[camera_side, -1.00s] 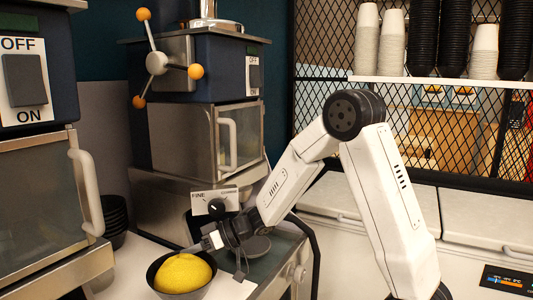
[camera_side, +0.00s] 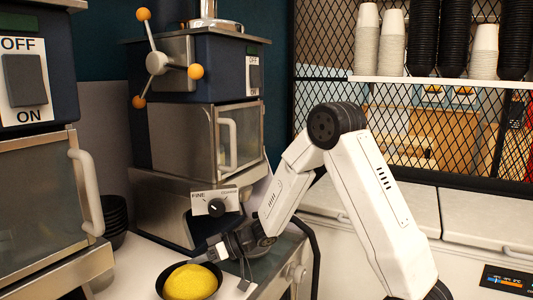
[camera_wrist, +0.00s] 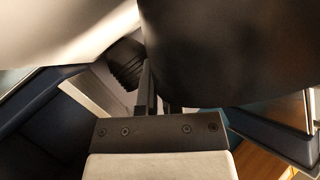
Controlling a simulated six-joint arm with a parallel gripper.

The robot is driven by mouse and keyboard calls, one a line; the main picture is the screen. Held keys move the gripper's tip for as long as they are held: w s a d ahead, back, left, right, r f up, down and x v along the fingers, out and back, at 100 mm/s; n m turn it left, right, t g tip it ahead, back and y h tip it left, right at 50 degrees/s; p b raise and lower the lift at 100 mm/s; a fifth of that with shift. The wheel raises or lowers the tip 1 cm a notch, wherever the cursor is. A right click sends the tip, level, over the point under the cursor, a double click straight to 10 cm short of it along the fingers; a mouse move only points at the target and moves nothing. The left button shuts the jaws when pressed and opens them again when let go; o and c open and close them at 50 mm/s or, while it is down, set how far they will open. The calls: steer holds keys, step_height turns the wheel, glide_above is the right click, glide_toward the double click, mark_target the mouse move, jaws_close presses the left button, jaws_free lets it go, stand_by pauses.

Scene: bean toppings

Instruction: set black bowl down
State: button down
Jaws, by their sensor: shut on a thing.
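The black bowl (camera_side: 190,292) holds a rounded yellow heap (camera_side: 190,282) and is at the bottom of the side view, over or on the white counter. I cannot tell whether its base touches the counter, since its lower part is cut off by the frame edge. My gripper (camera_side: 218,254) is shut on the bowl's back right rim. In the wrist view the bowl's dark outer wall (camera_wrist: 235,50) fills the upper right, and my gripper's fingers (camera_wrist: 158,95) meet its edge.
A stack of black bowls (camera_side: 115,218) stands at the left, and shows in the wrist view (camera_wrist: 126,64). A machine with a handled door (camera_side: 228,140) and a dial (camera_side: 216,207) stands behind. White counter (camera_side: 135,268) is clear left of the bowl.

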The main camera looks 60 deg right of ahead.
steer(key=shift+f, duration=0.15)
steer(key=c, duration=0.8)
jaws_free()
steer(key=shift+s+d+r, duration=0.35)
steer(key=shift+s+d, duration=0.05)
steer(key=shift+s, duration=0.05)
steer(key=v, duration=1)
steer(key=shift+s+d+r, duration=0.1)
steer(key=shift+s+d, duration=0.05)
steer(key=shift+s, duration=0.1)
steer(key=shift+w, duration=0.1)
